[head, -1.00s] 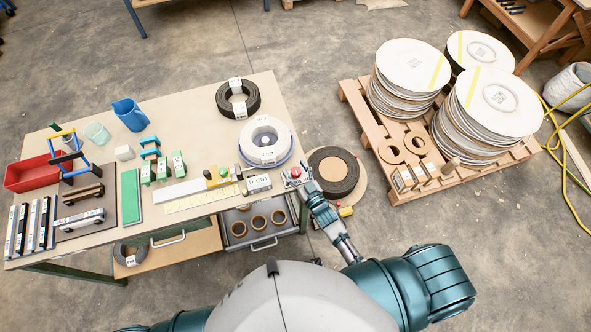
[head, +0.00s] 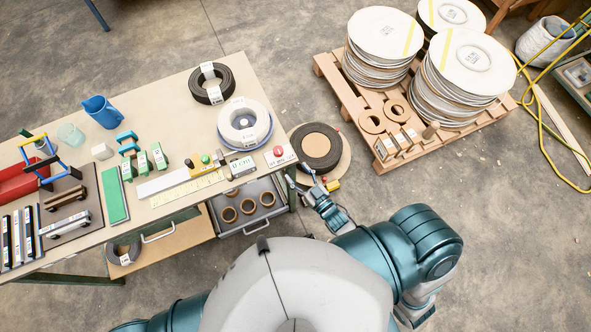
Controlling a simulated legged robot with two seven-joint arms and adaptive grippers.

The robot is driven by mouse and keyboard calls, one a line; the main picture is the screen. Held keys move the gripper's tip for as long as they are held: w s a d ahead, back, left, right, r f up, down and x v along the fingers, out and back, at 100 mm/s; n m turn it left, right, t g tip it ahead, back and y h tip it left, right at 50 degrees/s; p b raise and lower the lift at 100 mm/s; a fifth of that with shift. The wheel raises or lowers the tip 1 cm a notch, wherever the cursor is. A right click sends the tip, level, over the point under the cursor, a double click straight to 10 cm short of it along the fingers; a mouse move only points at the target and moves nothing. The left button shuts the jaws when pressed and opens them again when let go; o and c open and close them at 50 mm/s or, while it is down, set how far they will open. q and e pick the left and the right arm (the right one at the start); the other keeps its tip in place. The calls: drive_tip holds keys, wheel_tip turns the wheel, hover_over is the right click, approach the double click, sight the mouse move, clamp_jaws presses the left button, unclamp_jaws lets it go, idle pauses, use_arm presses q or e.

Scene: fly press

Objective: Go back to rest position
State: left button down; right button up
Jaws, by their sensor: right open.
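My right gripper (head: 306,178) is open and empty beside the right end of the workbench (head: 190,88). It is apart from the white box with the red button (head: 278,154) at the bench's right corner. My right arm is folded close to my body at the lower right. Of my left arm, only the teal shoulder shows at the bottom edge; the left gripper is out of view.
A black coil (head: 318,147) on a round board stands on the floor just beyond my right gripper. A pallet (head: 331,73) with stacked white discs is further back. A drawer (head: 246,207) with cardboard rings sits under the bench.

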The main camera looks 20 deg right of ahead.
idle(0.4)
drive_tip(key=s+d+f+g+h, duration=0.15)
drive_tip(key=s+f+g, duration=0.35)
drive_tip(key=f, duration=0.9)
drive_tip(key=s+d+f+g+h, duration=0.1)
drive_tip(key=s+d+f+g, duration=0.15)
drive_tip(key=s+f, duration=0.75)
drive_tip(key=s+d+f+g+h, duration=0.2)
drive_tip(key=s+f+g, duration=0.7)
drive_tip(key=s+f, duration=0.8)
drive_tip(key=shift+s+d+f+m, duration=0.2)
drive_tip(key=shift+s+d+m, duration=0.1)
drive_tip(key=shift+s+d, duration=0.65)
drive_tip(key=shift+s+a, duration=0.15)
